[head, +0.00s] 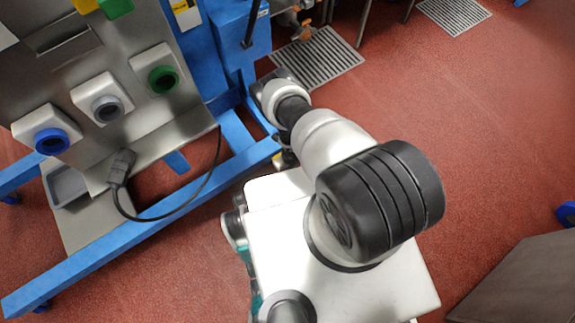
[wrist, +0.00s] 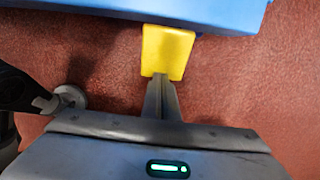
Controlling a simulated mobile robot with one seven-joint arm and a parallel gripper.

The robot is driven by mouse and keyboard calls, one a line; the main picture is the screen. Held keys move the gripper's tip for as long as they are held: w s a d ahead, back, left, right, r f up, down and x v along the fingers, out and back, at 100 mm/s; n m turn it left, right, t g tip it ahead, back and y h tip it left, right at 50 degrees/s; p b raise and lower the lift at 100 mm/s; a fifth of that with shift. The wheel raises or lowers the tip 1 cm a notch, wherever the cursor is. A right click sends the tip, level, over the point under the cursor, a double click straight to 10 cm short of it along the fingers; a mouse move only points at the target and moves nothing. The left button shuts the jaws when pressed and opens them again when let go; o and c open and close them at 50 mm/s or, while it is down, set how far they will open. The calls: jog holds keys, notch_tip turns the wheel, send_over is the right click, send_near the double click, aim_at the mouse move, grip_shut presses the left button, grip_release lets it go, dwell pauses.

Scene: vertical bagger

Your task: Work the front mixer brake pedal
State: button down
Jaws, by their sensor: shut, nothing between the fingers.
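In the wrist view a yellow pedal (wrist: 167,52) juts out from under a blue frame beam (wrist: 225,14). My gripper (wrist: 160,82) is shut and empty. Its fingertips are at the pedal's near edge, overlapping it in the picture; whether they touch it I cannot tell. In the head view my arm reaches down toward the blue machine frame (head: 180,238), and my gripper and most of the pedal are hidden behind the arm.
A steel panel with blue, grey and green round controls (head: 107,108) stands at the left. A black cable (head: 180,210) hangs below it. Floor drain grates (head: 318,60) lie behind. A grey box-like surface (head: 525,285) is at the lower right. Open red floor (head: 470,130) lies on the right.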

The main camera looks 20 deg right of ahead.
jog(key=shift+w+a+r, duration=0.1)
jog(key=shift+w+r, duration=0.05)
jog(key=shift+w, duration=0.05)
jog(key=shift+r, duration=0.2)
jog(key=shift+r+p, duration=0.55)
jog(key=shift+p, duration=0.25)
